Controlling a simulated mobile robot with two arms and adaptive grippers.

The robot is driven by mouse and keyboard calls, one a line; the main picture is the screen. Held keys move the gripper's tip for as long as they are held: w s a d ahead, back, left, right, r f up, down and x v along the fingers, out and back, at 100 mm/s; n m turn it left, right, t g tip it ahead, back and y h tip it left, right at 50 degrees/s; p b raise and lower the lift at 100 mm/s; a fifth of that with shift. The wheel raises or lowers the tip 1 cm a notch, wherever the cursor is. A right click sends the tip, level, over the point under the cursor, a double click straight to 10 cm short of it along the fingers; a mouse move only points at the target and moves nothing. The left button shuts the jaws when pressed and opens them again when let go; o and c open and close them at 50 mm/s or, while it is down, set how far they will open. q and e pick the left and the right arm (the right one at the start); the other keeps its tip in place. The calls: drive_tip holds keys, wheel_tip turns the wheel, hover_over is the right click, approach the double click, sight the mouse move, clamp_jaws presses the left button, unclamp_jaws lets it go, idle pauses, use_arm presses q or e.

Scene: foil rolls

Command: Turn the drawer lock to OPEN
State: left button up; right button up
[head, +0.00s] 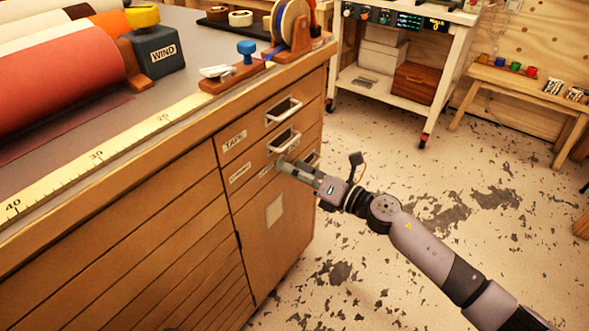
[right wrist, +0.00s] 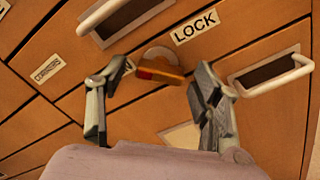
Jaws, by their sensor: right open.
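The drawer lock (right wrist: 160,60) shows in the right wrist view as a round pale disc with a red and yellow bar-shaped knob (right wrist: 160,77). The bar lies nearly level, tilted slightly. A LOCK label (right wrist: 195,27) sits beside it, up and to the right. My right gripper (head: 284,164) is at the cabinet front in the head view, where it hides the lock. Its fingers are open, one on each side of the knob in the right wrist view. I cannot tell whether either finger touches it. My left gripper is not in view.
Drawer handles flank the lock, one upper left (right wrist: 100,16) and one right (right wrist: 272,73). The workbench top (head: 190,85) above holds rolls, a WIND block (head: 158,52) and a ruler strip (head: 110,147). The floor right of the cabinet is clear up to a white cart (head: 400,85).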

drive_tip(key=v, duration=1.2)
drive_tip(key=shift+w, duration=0.1)
